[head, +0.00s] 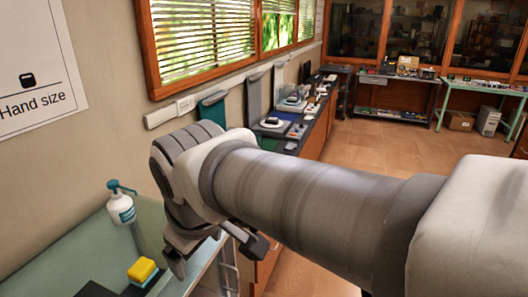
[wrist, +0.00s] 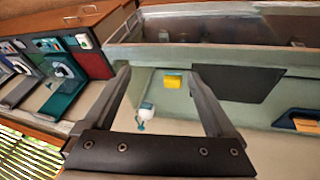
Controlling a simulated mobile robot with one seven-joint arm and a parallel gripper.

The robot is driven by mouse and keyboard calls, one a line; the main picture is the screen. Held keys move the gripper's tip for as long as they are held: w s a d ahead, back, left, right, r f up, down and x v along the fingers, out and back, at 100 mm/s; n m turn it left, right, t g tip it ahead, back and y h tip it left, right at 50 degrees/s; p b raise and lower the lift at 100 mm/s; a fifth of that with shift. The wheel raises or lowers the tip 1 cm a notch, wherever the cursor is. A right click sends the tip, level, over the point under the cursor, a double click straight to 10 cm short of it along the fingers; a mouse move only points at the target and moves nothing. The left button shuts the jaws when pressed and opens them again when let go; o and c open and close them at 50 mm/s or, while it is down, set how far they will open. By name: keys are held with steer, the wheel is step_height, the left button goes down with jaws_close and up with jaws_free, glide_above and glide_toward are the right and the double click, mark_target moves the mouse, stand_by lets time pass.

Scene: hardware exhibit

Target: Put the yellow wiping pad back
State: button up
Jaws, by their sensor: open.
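A yellow block (head: 142,270), which looks like the wiping pad, sits at the lower left of the head view on a pale green surface. It also shows in the wrist view (wrist: 173,81), beyond and between the finger lines. My gripper (head: 217,258) is to its right in the head view, pointing down. In the wrist view my gripper (wrist: 158,72) has its fingers wide apart and nothing between them. A second yellow-orange item (wrist: 307,124) lies in a dark tray at the right edge of the wrist view; I cannot tell what it is.
A white pump bottle with a teal top (head: 121,208) stands near the wall, close to the yellow block. A dark flat panel (wrist: 238,82) lies beside the block. A long counter with devices (head: 290,115) runs along the window wall. Open floor (head: 370,150) is at the right.

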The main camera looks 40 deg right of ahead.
steer(key=shift+s+d+f+m+t+y, duration=0.1)
steer(key=shift+s+d+m+t+y, duration=0.05)
steer(key=shift+s+m, duration=0.55)
steer(key=shift+s+d+f+m+t+y, duration=0.1)
steer(key=shift+s+f+m+t, duration=0.1)
steer(key=shift+s+m, duration=0.55)
steer(key=shift+s+d+f+m+t+y, duration=0.15)
steer(key=shift+s+m, duration=0.35)
steer(key=shift+m, duration=0.35)
steer(key=shift+r, duration=0.1)
